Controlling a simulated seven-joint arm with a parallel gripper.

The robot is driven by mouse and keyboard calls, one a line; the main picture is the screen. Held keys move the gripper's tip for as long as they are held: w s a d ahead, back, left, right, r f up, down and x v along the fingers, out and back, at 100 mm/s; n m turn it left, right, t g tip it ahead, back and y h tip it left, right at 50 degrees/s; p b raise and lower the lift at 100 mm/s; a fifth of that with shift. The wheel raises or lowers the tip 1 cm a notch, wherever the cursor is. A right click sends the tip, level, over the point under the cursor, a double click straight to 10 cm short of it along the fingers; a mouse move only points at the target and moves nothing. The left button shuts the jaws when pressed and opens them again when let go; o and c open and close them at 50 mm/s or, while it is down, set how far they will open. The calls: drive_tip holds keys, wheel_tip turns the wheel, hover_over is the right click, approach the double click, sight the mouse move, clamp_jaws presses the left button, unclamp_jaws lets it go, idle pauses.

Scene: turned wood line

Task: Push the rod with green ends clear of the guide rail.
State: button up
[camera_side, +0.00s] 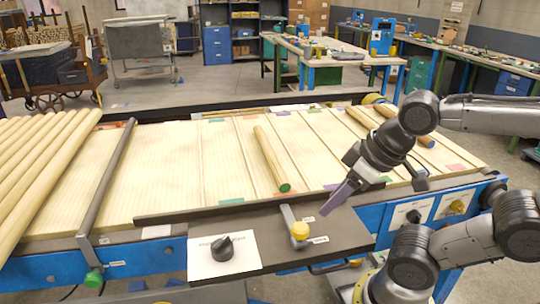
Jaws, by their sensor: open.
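The rod with green ends (269,157) is a pale wooden cylinder lying on the slatted wooden bed, right of its middle. Its near green end (285,187) is close to the dark rail along the front edge (200,211); I cannot tell if they touch. Its far end face is hidden. My gripper (326,211) has purple fingers, points down-left over the front edge, and is open and empty. It is to the right of and nearer the camera than the rod, apart from it.
Two other rods lie at right, one with a blue end (427,142). A dark crossbar (108,178) spans the bed at left, beside several long poles (40,165). A yellow-knobbed lever (299,230) and black rotary knob (222,249) sit in front. The bed left of the green-ended rod is clear.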

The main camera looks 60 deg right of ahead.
drive_tip(key=shift+s+f, duration=0.1)
drive_tip(key=c, duration=0.4)
drive_tip(key=shift+w+r+m+g, duration=0.15)
drive_tip(key=shift+r+m, duration=0.45)
drive_tip(key=shift+r, duration=0.05)
drive_tip(key=shift+w+r+m+g, duration=0.1)
drive_tip(key=shift+r+m+g, duration=0.05)
drive_tip(key=shift+r+m, duration=0.45)
clamp_jaws()
drive_tip(key=w+d+r+m+g, duration=0.2)
drive_tip(key=w+r+m, duration=0.2)
drive_tip(key=w, duration=0.1)
drive_tip(key=m+g, duration=0.3)
approach(288, 185)
drive_tip(key=a, duration=0.1)
drive_tip(key=f, duration=0.9)
drive_tip(key=shift+s+a, duration=0.2)
drive_tip(key=shift+s, duration=0.15)
